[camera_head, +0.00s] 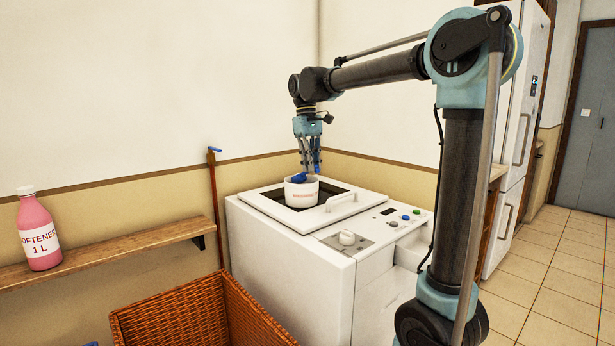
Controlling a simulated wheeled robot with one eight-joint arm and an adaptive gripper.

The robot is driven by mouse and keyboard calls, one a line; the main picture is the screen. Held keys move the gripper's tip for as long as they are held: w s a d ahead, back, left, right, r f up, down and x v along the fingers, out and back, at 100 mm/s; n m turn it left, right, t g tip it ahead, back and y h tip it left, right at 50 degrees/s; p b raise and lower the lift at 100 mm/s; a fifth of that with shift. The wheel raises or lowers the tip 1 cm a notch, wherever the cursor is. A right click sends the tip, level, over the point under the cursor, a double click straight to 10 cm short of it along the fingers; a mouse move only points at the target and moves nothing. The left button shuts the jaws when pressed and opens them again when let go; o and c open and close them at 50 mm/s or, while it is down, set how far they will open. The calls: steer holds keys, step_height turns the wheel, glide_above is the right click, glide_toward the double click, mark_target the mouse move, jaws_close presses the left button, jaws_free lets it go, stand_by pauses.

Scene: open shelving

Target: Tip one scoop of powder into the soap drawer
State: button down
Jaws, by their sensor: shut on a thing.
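A white tub (304,194) with red lettering stands on top of the white washing machine (290,258). A blue scoop (299,178) shows at the tub's mouth. My gripper (310,170) points down over the tub and is shut on the scoop. The fingers hide part of the scoop, and I cannot see whether powder is in it. The soap drawer (411,254) appears to stand out from the machine's front at the right, partly behind my arm. Its inside is hard to make out.
A pink softener bottle (38,232) stands on a wooden shelf (120,250) at the left. A wicker basket (190,312) is on the floor before the machine. Tiled floor at right is clear.

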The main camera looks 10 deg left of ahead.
step_height(320, 180, up, 10)
steer(key=shift+f, duration=0.2)
stand_by(1.0)
steer(key=shift+d, duration=0.15)
stand_by(1.2)
